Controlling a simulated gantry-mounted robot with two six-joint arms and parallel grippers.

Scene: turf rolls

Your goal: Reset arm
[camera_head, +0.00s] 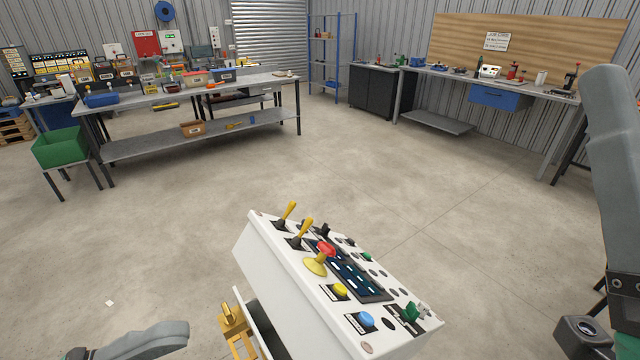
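No gripper fingers show clearly in the head view. A grey rounded part, which looks like a link of my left arm, enters at the bottom left edge. A large grey link of my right arm stands upright along the right edge, with dark fittings at the bottom right corner. A white control console (290,285) stands in the bottom middle, apart from both links. Its sloped top carries two yellow levers (303,231), a red mushroom button (326,249) on a yellow base, a yellow button (340,290), a blue button (366,319) and green knobs (409,312).
A grey workbench (200,93) with tools and boxes stands at the back left, beside a green bin (60,147). A black cabinet (376,92), a blue shelf rack (332,62) and a second bench (500,86) line the back right.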

